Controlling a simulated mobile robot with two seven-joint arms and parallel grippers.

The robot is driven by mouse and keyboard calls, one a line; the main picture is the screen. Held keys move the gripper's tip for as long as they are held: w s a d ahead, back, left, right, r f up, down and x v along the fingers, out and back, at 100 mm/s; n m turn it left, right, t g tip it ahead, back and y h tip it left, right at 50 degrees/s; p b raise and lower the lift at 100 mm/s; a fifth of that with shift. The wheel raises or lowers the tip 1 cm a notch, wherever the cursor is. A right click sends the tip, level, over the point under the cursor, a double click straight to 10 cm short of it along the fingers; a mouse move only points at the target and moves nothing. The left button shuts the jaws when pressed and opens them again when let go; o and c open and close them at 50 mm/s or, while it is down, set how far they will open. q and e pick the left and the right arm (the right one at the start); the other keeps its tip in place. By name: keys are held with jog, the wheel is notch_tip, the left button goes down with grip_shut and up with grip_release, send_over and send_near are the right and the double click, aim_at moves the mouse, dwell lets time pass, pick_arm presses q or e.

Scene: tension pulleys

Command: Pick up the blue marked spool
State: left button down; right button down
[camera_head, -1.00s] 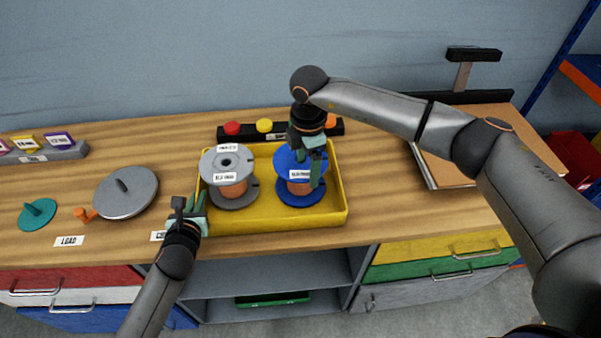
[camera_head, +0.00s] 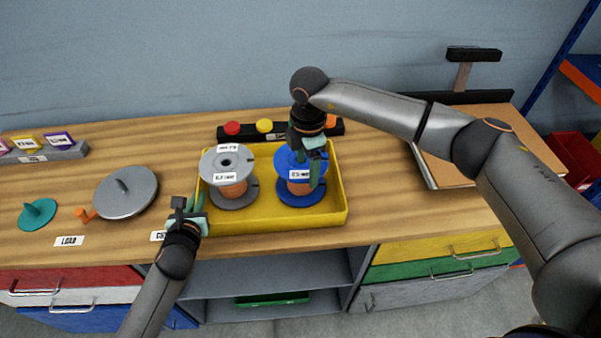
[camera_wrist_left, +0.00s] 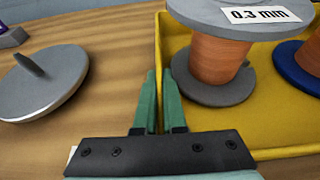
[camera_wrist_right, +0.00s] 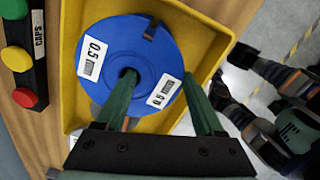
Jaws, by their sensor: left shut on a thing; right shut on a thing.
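The blue marked spool (camera_head: 284,162) stands upright at the right side of the yellow tray (camera_head: 255,222), with copper wire around its core. Its top flange (camera_wrist_right: 112,52) fills the middle of the right wrist view. My right gripper (camera_head: 316,172) is shut on this flange from above. One finger is in the centre hole and the other is outside the rim. My left gripper (camera_head: 194,202) is shut on the tray's left wall; in the left wrist view its fingers (camera_wrist_left: 158,100) straddle that wall. Part of the blue spool is hidden behind the right gripper.
A grey spool (camera_head: 227,160) stands beside the blue one in the tray. A button bar (camera_head: 248,131) lies behind the tray. A grey disc (camera_head: 125,192) and a teal disc (camera_head: 38,213) lie to the left.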

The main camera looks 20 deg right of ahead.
jog(key=shift+r, duration=0.2)
notch_tip(320, 180, up, 10)
dwell(0.7)
pick_arm(q)
jog(key=c, duration=0.9)
grip_release()
pick_arm(e)
jog(key=shift+f, duration=0.1)
pick_arm(q)
jog(key=v, duration=1.2)
